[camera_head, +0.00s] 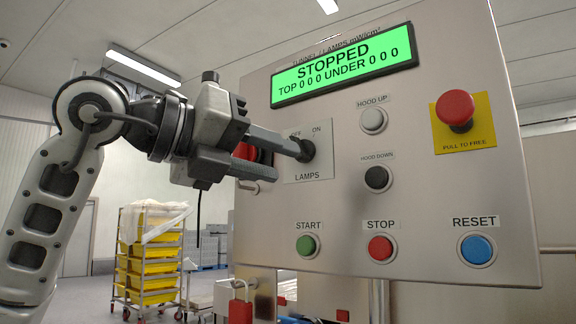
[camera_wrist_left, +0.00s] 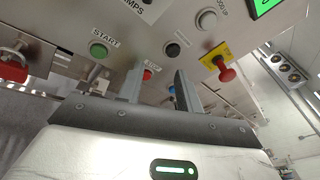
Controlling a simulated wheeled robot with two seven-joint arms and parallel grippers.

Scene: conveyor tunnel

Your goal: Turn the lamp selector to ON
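The lamp selector (camera_head: 308,149) is a black knob on a pale plate (camera_head: 312,172) marked LAMPS, with OFF and ON above it. Its pointer direction is hard to tell, as a fingertip partly covers it. My left gripper (camera_head: 287,161) is open at the panel, with its upper fingertip at the knob's left side; I cannot tell whether it touches. The lower finger sits below and left of the knob. In the left wrist view the two fingers (camera_wrist_left: 158,78) stand apart with nothing seen between them but the panel behind. My right gripper is not in view.
The steel panel (camera_head: 340,215) carries a green display (camera_head: 345,65) reading STOPPED, HOOD buttons (camera_head: 373,120), START (camera_head: 307,246), STOP (camera_head: 380,248) and RESET (camera_head: 477,249) buttons, and a red emergency button (camera_head: 455,108). A red control (camera_head: 246,151) is partly behind my gripper.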

